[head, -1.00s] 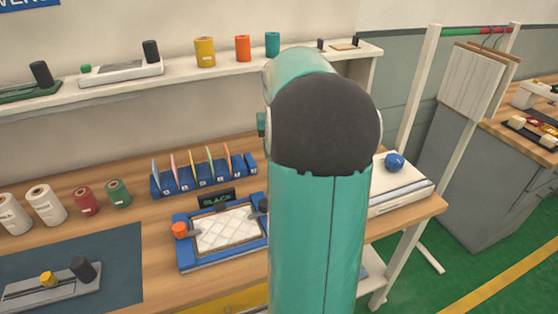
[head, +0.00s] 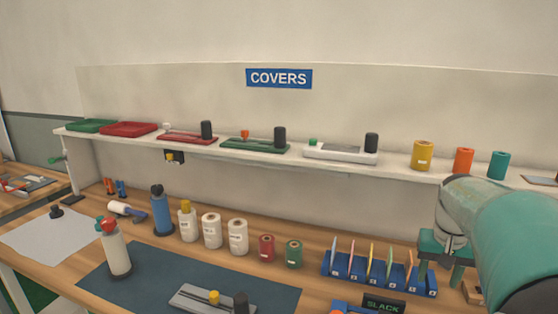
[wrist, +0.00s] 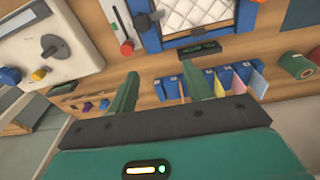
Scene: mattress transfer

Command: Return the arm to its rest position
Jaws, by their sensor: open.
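My teal arm (head: 500,235) comes in at the right edge of the head view, in front of the bench and the shelf. My gripper (wrist: 157,90) shows in the wrist view as two green fingers, apart, with nothing between them. Behind the fingers are the bench top, a blue rack (wrist: 172,88) of coloured cards and a blue frame (wrist: 149,35) with a white quilted pad (wrist: 188,14).
The shelf (head: 225,150) carries trays, slide fixtures and coloured rolls under a COVERS sign (head: 279,78). Bottles and rolls stand on the bench by a dark mat (head: 150,290). The card rack (head: 378,283) is left of my arm. A white device (wrist: 60,40) shows in the wrist view.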

